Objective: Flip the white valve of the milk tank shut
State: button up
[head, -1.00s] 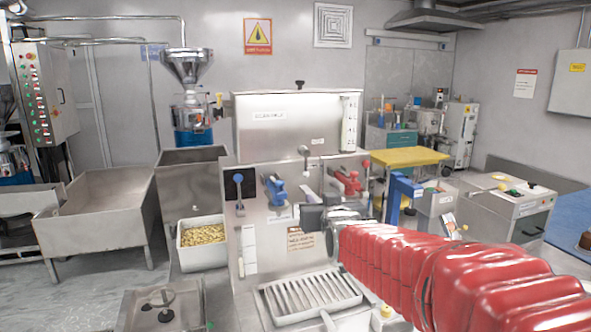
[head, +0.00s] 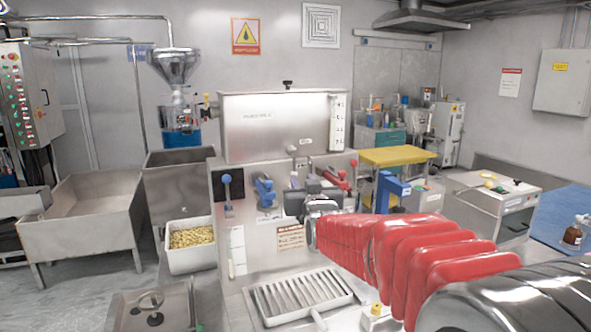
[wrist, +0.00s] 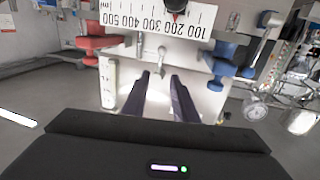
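The milk tank (head: 275,132) is a steel box at the back of the machine. The white valve (head: 292,151) sits on the machine front between a blue-handled valve (head: 264,190) and a red-handled valve (head: 334,177). In the wrist view the white valve (wrist: 162,54) is near the centre, its handle pointing down the picture. My gripper (wrist: 159,78) is open, its two dark fingers apart with nothing between them. The tips lie just below the white valve in the picture; I see no contact. In the head view my arm partly hides the gripper and the valve area.
The red valve (wrist: 102,42) and blue valve (wrist: 229,56) flank the white one closely in the wrist view. Another blue-knobbed lever (head: 227,188) stands at the left of the machine. A slatted drip tray (head: 297,297) lies below.

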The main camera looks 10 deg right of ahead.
aim_at(294, 167)
jog(key=shift+w, duration=6)
grip_shut()
jog(key=shift+d, duration=0.1)
